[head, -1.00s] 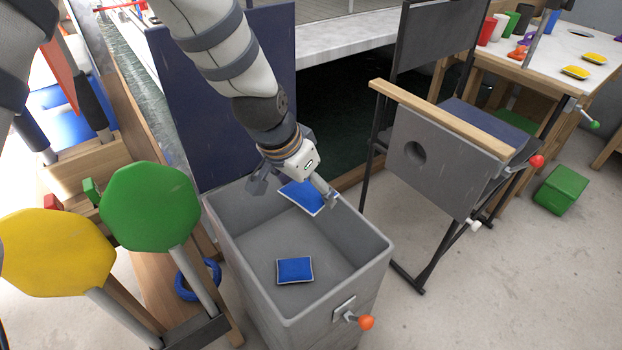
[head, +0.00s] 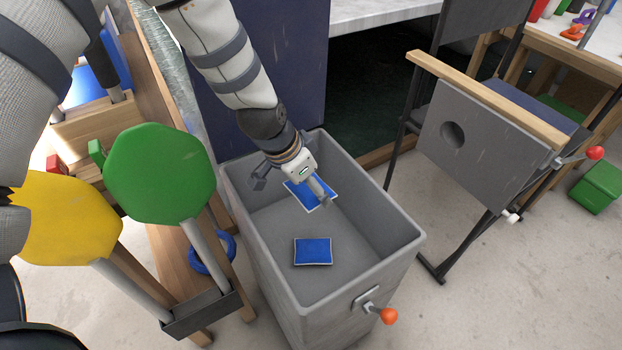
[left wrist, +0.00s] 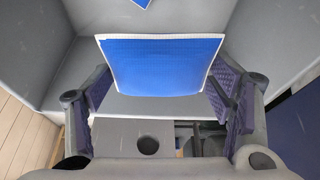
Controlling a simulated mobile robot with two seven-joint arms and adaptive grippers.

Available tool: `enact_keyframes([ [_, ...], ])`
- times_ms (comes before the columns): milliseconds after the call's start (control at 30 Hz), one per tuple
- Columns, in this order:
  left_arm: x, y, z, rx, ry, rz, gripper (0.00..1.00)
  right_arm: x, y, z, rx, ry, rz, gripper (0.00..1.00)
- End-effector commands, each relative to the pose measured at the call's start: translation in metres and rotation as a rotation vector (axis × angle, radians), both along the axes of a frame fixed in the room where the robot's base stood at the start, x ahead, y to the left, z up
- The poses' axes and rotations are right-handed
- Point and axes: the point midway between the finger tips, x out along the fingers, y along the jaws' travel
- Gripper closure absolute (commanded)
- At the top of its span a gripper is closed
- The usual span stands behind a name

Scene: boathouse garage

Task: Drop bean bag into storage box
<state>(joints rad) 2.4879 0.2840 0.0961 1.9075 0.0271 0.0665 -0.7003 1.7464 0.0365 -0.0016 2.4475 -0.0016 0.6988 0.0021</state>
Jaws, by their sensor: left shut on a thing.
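The storage box (head: 405,243) is a tall, open-topped grey bin in the middle of the head view. My left gripper (head: 292,188) is over its open top, towards the far side, shut on a blue bean bag (head: 318,200) with a pale edge. The left wrist view shows this bag (left wrist: 160,66) between the two fingers. A second blue bean bag (head: 313,251) lies flat on the box floor, nearer the front. Its corner shows at the top of the left wrist view (left wrist: 140,2). My right gripper is not in view.
Green (head: 160,172) and yellow (head: 70,222) paddles stand left of the box. A grey board with a hole (head: 480,150) on a black-framed stand is to the right. An orange-knobbed lever (head: 388,315) sticks out from the box front. Floor at the lower right is clear.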

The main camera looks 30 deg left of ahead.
Motion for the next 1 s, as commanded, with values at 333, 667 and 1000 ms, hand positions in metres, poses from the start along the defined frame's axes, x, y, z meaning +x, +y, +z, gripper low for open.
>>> enact_keyframes([
  [333,0.000,0.000,0.001,0.000,-0.001,0.000,0.02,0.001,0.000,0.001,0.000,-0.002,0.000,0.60],
  [667,-0.006,0.003,0.020,0.000,-0.003,0.002,0.02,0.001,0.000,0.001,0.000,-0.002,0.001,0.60],
  [1000,-0.034,0.017,0.099,0.000,-0.005,0.000,0.02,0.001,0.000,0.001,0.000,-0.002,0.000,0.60],
])
